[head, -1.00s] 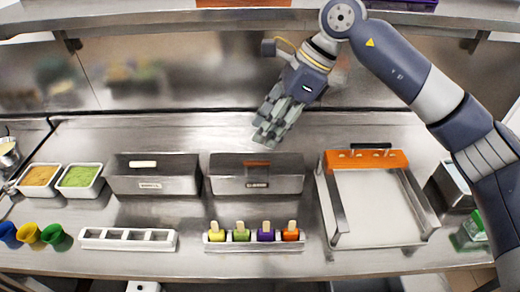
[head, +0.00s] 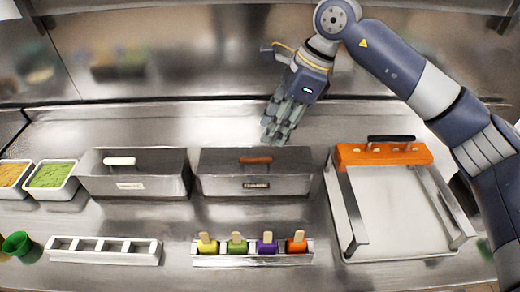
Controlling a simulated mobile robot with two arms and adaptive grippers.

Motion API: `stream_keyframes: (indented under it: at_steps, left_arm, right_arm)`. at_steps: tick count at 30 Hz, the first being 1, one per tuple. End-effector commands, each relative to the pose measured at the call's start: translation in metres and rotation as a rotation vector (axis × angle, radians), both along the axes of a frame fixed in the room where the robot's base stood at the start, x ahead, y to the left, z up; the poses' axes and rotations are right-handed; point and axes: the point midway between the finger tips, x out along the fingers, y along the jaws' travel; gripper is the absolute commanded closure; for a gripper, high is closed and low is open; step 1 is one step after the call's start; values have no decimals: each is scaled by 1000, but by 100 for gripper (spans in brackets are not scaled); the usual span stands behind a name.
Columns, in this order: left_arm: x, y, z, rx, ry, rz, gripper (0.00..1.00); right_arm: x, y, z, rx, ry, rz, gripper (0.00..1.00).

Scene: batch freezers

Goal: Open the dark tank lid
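Two metal tanks with flat lids stand side by side on the steel counter. The middle tank (head: 220,185) has a dark label and a reddish-brown handle (head: 256,160) on its lid (head: 225,162). The left tank (head: 95,183) has a light label and a white handle (head: 120,161). Both lids look shut. My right gripper (head: 274,137) points down behind the middle tank's lid in the picture, a little right of its handle. It appears empty and apart from the handle; its finger gap is unclear. My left gripper is not in view.
A white tray (head: 395,205) with an orange-topped frame (head: 385,155) stands right. A rack (head: 252,259) of several coloured popsicles and an empty white rack (head: 105,250) lie in front. Bare counter separates tanks and racks.

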Motion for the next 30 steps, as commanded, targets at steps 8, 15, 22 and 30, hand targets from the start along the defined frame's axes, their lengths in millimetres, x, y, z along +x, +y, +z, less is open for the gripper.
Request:
stream_keyframes:
  at_steps: [8,15,22,30]
  left_arm:
    - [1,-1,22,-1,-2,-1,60]
    - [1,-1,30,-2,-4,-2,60]
    - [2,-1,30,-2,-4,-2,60]
    - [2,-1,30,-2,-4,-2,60]
  right_arm:
    - [-1,21,-47,0,5,0,67]
    - [-1,31,-73,1,3,1,67]
    - [0,33,-78,1,0,0,67]
    - [0,33,-78,1,0,0,100]
